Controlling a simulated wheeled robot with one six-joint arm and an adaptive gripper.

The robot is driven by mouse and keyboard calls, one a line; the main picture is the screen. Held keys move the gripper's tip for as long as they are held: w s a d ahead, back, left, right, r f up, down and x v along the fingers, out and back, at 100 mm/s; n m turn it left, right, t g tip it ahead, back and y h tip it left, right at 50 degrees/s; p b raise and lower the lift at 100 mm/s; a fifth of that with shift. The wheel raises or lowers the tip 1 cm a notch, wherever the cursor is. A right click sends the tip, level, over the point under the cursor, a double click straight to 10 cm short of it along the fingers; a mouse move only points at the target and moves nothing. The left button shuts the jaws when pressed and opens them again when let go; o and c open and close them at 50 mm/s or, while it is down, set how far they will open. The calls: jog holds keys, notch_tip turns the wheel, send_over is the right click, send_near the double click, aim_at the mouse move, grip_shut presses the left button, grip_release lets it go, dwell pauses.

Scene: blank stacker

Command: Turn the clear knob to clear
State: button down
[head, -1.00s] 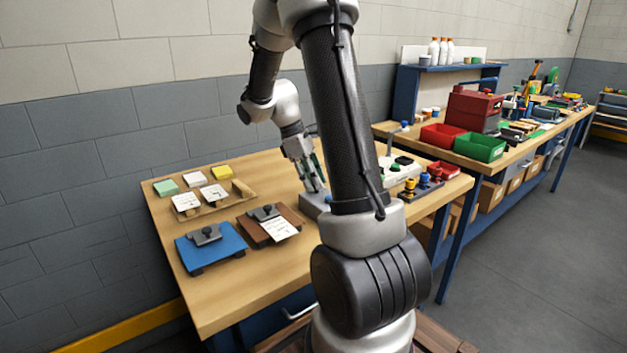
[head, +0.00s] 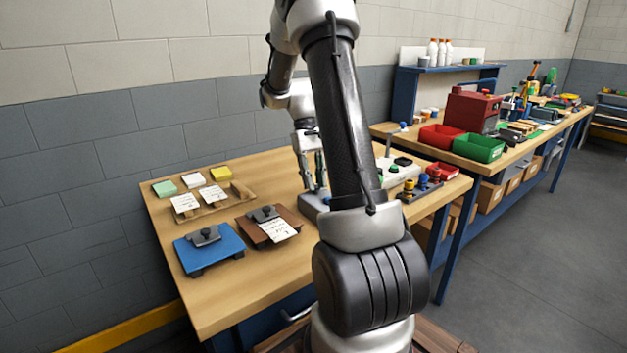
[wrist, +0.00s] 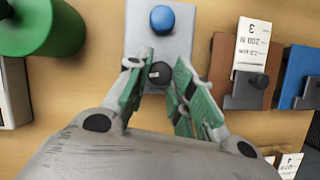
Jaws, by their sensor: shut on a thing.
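The clear knob (wrist: 159,73) is a small dark round knob with a pale pointer mark, on a grey control box (wrist: 135,12). A blue round button (wrist: 162,19) sits on the same box, above the knob in the wrist view. My gripper (wrist: 157,71) has its green-padded fingers on both sides of the knob and is shut on it. In the head view my gripper (head: 314,184) points down at the grey box (head: 316,207), and my arm hides the knob and part of the box. Lettering beside the knob is too small to read.
A blue clipboard (head: 222,250) and a brown clipboard (head: 286,221) with a paper lie left of the box. A wooden tray (head: 222,209) with notes stands behind them. A large green round thing (wrist: 38,22) is close by in the wrist view.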

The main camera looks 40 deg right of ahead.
jog(key=shift+d+m+y, duration=0.1)
jog(key=shift+m+y, duration=0.2)
jog(key=shift+m, duration=0.7)
jog(key=c, duration=1.2)
grip_release()
jog(key=shift+r, duration=0.1)
jog(key=v, duration=1.2)
jog(key=shift+s, duration=0.25)
jog(key=shift+d, duration=0.1)
